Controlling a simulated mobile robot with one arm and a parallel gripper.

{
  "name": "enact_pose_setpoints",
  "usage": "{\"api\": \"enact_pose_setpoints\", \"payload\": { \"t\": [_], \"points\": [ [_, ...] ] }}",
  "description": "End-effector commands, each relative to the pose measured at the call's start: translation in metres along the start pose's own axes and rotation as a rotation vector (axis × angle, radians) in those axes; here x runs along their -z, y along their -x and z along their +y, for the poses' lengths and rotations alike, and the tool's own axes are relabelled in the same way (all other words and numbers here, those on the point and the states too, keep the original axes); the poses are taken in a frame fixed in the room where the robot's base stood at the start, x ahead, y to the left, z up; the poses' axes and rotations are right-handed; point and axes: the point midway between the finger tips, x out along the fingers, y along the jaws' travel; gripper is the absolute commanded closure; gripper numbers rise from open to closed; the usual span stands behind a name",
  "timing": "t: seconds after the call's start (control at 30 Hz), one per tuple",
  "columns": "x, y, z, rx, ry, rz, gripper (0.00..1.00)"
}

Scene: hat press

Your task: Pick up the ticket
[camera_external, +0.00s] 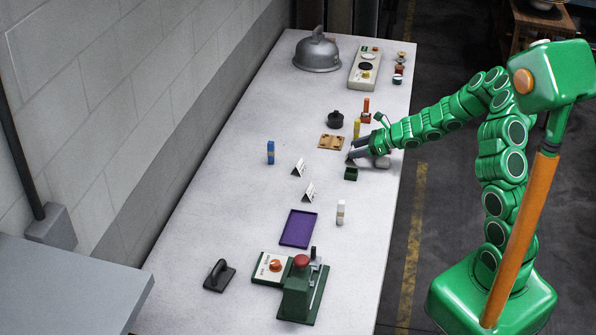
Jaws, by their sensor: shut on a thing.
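My gripper (352,155) is at the right side of the long pale table, low over its surface, with its fingers pointing left. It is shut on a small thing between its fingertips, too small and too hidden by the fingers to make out. I cannot tell whether this is the ticket. No loose flat ticket shows clearly elsewhere. Two folded white cards with dark marks stand on the table left of the gripper, a rear card (299,168) and a front card (309,192). The gripper is apart from both.
A small dark green box (351,174) is just in front of my gripper, and a brown board (331,142) lies behind-left. A grey block (382,162) is beside the wrist. A purple tray (298,229) and green press (298,290) stand nearer. The table's left middle is mostly clear.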

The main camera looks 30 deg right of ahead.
Motion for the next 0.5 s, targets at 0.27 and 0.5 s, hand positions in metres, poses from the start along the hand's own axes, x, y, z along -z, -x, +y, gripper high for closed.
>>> {"api": "enact_pose_setpoints", "payload": {
  "t": [0.27, 0.5],
  "points": [
    [-0.029, 0.023, 0.005, 0.002, 0.001, -0.004, 0.7],
    [-0.045, 0.053, 0.023, 0.001, 0.001, -0.003, 0.7]
  ]
}}
